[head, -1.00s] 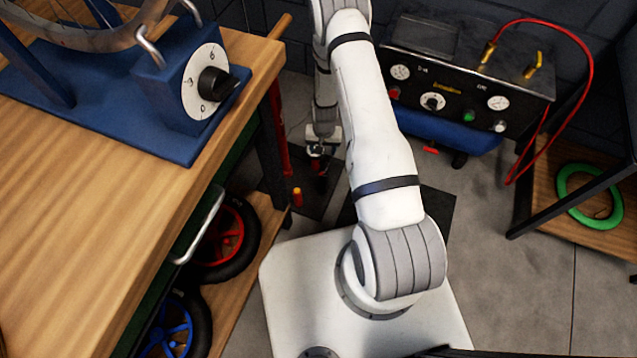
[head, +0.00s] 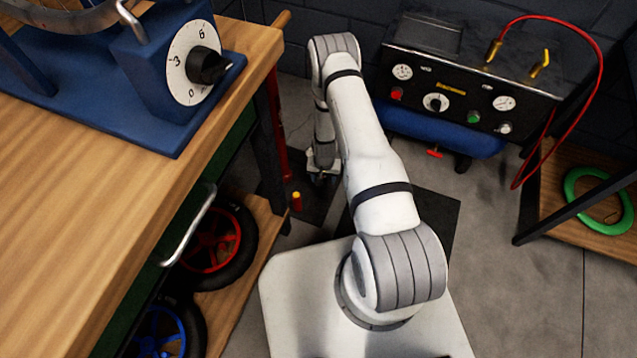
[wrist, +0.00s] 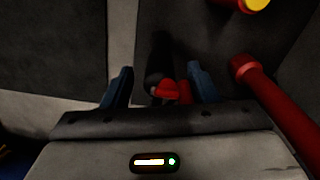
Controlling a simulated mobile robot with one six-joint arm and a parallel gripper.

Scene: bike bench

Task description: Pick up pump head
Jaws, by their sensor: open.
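The pump head (wrist: 158,72) appears in the wrist view as a dark, narrow piece with a red part at its near end. It lies between the two blue fingers of my gripper (wrist: 160,82), which are apart and not closed on it. Its near end is close to the gripper's palm; I cannot tell whether anything touches.
A red tube (wrist: 280,112) runs close along the right of my gripper. A small red piece with a yellow top (head: 297,201) stands nearby. The wooden bench (head: 110,200) is at left, a black gauge panel (head: 460,95) at back right. Grey floor lies open at right.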

